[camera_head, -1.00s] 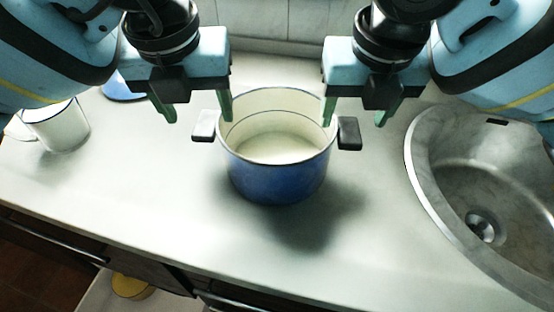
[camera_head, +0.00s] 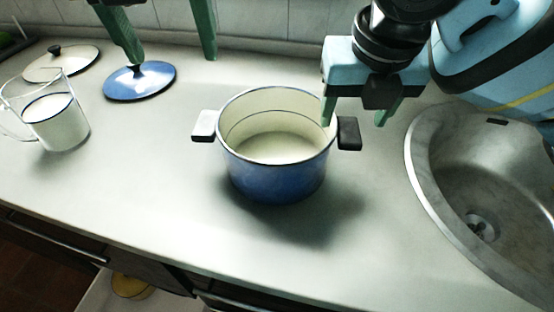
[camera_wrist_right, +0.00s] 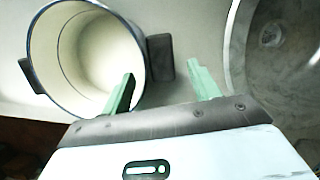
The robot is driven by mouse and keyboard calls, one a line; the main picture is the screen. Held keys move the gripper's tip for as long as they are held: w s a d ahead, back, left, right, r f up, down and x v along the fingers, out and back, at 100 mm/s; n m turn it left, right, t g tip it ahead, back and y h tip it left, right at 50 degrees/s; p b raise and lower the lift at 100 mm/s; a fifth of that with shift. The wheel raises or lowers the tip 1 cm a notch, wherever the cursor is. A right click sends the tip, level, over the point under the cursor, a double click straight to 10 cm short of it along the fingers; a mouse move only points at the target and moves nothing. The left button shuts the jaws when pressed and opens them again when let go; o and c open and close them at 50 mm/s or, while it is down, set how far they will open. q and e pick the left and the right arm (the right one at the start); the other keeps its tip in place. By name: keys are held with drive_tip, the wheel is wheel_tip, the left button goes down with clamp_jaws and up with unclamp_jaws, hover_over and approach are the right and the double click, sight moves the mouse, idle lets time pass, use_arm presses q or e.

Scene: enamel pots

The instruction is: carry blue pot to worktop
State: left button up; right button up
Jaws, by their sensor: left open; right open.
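The blue pot (camera_head: 280,180) stands upright on the pale worktop (camera_head: 150,190), its cream inside empty as far as I can see, with a dark handle on each side. It also shows in the right wrist view (camera_wrist_right: 66,92). My right gripper (camera_head: 354,118) is open above the pot's right handle (camera_head: 348,134). In the right wrist view its green fingers (camera_wrist_right: 160,85) are apart, with the handle beyond and between them, not gripped. My left gripper (camera_head: 172,55) is open and empty, high at the upper left, clear of the pot; only its fingers show.
A blue lid (camera_head: 140,82) and a cream lid (camera_head: 62,62) lie at the back left. A steel sink (camera_head: 480,190) is at the right. The worktop in front of the pot is clear.

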drive_tip(key=v, duration=1.2)
drive_tip(key=shift+f, duration=0.1)
